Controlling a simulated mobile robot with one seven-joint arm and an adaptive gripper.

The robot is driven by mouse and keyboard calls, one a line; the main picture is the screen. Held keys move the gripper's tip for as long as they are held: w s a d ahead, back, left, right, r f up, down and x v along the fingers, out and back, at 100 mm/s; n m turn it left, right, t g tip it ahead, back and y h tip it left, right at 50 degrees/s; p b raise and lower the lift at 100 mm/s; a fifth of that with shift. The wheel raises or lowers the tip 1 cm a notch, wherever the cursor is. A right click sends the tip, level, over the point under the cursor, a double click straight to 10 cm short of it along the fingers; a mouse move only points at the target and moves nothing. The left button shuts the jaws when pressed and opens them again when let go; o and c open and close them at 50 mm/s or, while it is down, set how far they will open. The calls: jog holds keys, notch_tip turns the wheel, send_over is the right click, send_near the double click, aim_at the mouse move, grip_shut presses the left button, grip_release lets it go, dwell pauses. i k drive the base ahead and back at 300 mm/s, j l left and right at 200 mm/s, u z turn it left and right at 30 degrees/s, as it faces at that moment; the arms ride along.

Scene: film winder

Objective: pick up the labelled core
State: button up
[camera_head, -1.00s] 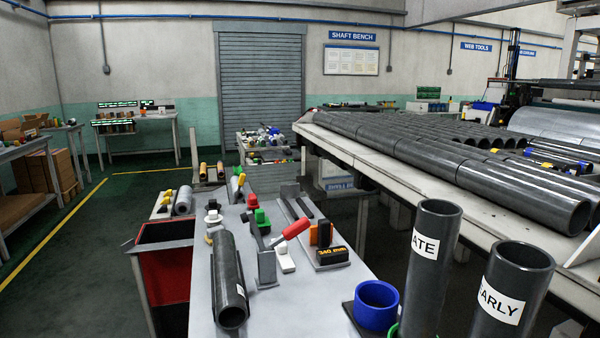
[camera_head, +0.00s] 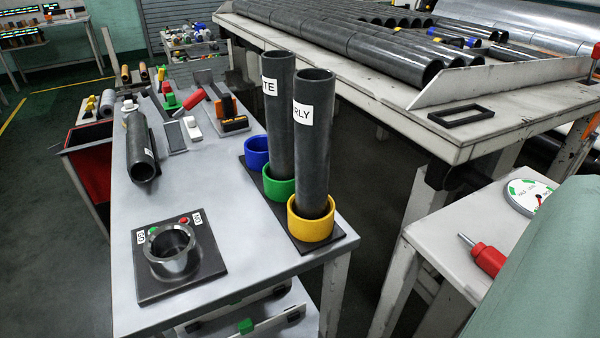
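Two tall dark grey cores with white labels stand upright in the camera_head view. One core (camera_head: 277,125), its label showing "TE", stands in a green cup (camera_head: 278,190). The nearer core (camera_head: 313,160), its label showing "RLY", stands in a yellow cup (camera_head: 311,231). A blue cup (camera_head: 257,153) behind them shows no core. Another dark core (camera_head: 141,155) lies on the grey bench at the left; no label shows on it now. My gripper is not in view.
A metal ring fixture (camera_head: 173,252) on a dark plate sits at the bench's (camera_head: 235,225) near end. Small tools crowd its far end. A red bin (camera_head: 90,175) stands to the left. A long table (camera_head: 420,125) with dark tubes and a side table (camera_head: 450,240) stand right.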

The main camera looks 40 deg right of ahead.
aim_at(141, 159)
jog(key=j+z, duration=0.1)
jog(key=z, duration=1.25)
jog(key=k+j, duration=0.1)
jog(key=j, duration=0.3)
jog(key=k+j+z, duration=0.15)
jog(key=j, duration=0.25)
